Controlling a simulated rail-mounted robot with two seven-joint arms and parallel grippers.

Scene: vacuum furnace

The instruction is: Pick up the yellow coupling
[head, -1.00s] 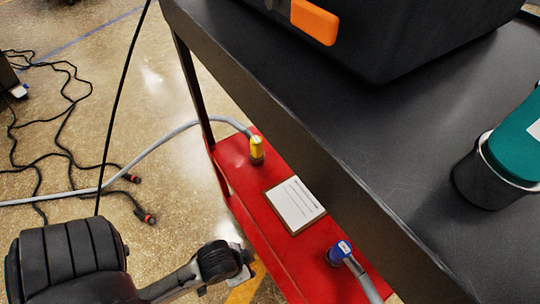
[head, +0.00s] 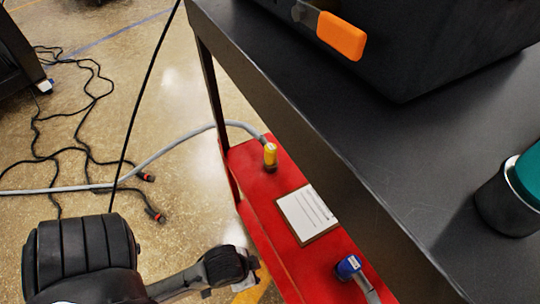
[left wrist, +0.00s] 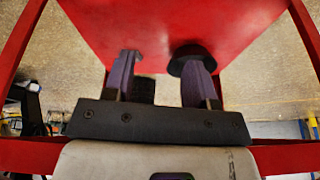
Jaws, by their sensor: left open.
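The yellow coupling (head: 270,155) stands upright on the red lower shelf (head: 262,205), near its far end, with a grey hose attached. My left gripper (head: 245,275) is at the bottom of the head view, left of the shelf's edge and apart from the coupling; its fingers are hard to make out there. In the left wrist view my left gripper (left wrist: 160,65) is open, its two fingers apart in front of a red surface. My right gripper is not in view.
A clipboard-like white sheet (head: 307,214) and a blue coupling (head: 348,267) are on the red shelf. The dark tabletop (head: 400,150) overhangs on the right, carrying a black case with an orange latch (head: 341,36) and a teal container (head: 528,175). Cables (head: 85,140) lie on the floor.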

